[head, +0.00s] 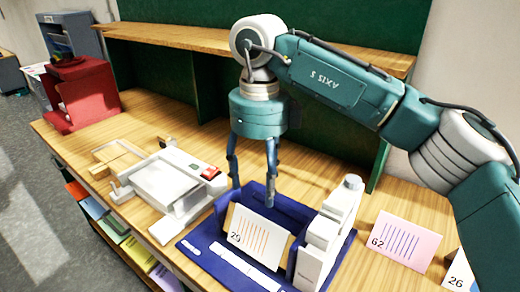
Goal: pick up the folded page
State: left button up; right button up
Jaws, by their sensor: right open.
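A cream folded page (262,236) marked 29, with orange lines, leans in a blue device (216,255) at the front middle. My right gripper (253,194) points down just above and behind that page. Its two fingers are apart with nothing between them, and the right fingertip comes close to the page's top edge in the picture. Whether they touch I cannot tell. A pink folded page (403,241) marked 62 stands on the table to the right. Another page (460,276) marked 26 is cut off by the frame edge. My left gripper is not in view.
A white upright block (328,235) borders the blue device on its right. A white machine (168,183) with a red button stands left of it. A red press (80,90) is at the far left. A wooden shelf (170,36) runs along the back.

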aim_at(406, 243)
jog(key=k, duration=1.5)
